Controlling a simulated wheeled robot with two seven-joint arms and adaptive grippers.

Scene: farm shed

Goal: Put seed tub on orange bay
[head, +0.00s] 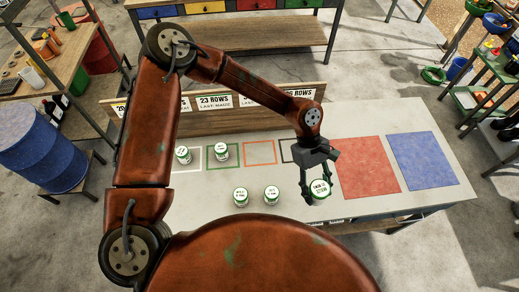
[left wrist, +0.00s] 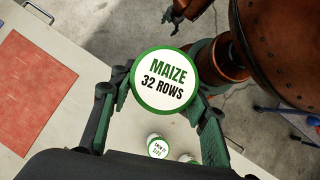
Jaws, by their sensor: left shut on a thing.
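My left gripper (head: 318,190) is shut on a white seed tub (head: 320,192) with a green-rimmed lid, over the table's front part, left of the red square. In the left wrist view the tub's lid (left wrist: 165,80) reads "MAIZE 32 ROWS", between the fingers (left wrist: 167,93). The tub looks upright; its base is hidden in the wrist view. The orange bay (head: 260,152) is an empty orange outline on the table, left of and behind the held tub. A dark jaw-like shape at the wrist view's top edge may be my right gripper (left wrist: 196,12); its state is unclear.
Similar tubs stand in the white-outlined bay (head: 183,155) and the green bay (head: 221,152). Two more tubs (head: 240,197) (head: 271,196) stand near the front edge. A sign board (head: 215,118) runs behind the bays. Red (head: 369,167) and blue (head: 422,160) squares at right are bare.

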